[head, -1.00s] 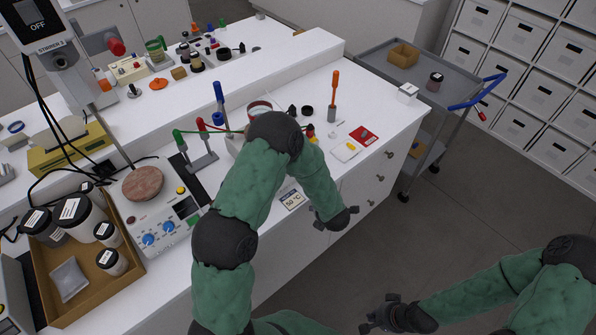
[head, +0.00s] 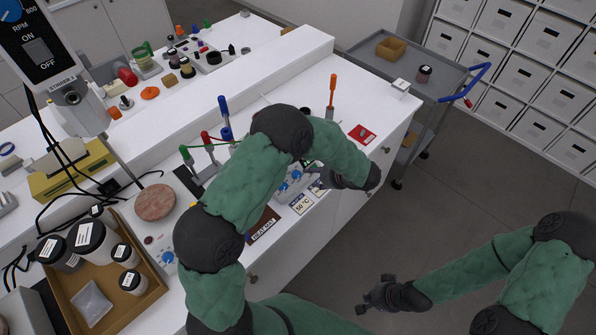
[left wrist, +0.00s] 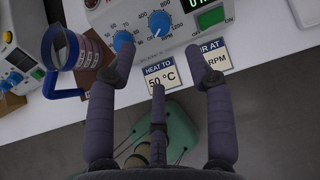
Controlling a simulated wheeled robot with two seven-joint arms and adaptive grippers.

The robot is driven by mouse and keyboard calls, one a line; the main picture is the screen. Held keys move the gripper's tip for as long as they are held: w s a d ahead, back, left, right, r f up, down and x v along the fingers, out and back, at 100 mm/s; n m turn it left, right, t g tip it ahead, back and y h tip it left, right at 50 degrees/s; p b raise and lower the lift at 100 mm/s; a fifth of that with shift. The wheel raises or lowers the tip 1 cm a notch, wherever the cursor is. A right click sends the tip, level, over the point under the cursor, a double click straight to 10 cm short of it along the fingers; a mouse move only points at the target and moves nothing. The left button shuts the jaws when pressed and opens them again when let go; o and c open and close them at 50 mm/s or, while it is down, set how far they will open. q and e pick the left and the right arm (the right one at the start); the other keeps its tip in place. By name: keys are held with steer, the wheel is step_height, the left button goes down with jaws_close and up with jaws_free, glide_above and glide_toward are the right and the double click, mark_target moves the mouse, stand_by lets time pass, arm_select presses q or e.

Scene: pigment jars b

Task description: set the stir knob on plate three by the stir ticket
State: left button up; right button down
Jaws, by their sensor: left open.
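A white hotplate (left wrist: 180,50) lies under my left gripper (left wrist: 160,60); its number is not readable. In the left wrist view its blue stir knob (left wrist: 160,23) sits right of the blue heat knob (left wrist: 123,38). Its pointer mark seems low on the dial. The heat ticket (left wrist: 162,76) reads "HEAT TO 50 °C". The stir ticket (left wrist: 213,58) ends in "RPM"; its figure is partly hidden by a fingertip. My left gripper is open and empty, fingertips either side of the stir knob, short of it. My right gripper (head: 380,294) hangs over the floor.
A glass jug with a blue handle (left wrist: 75,50) stands left of my fingers. Another hotplate (left wrist: 18,65) is further left. A tray of jars (head: 75,300) is at left, a trolley (head: 430,85) at back right.

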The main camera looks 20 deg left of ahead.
mark_target(299, 175)
arm_select(q)
steer(key=x, duration=1)
steer(key=shift+a+f, duration=0.1)
steer(key=shift+f, duration=0.05)
jaws_close()
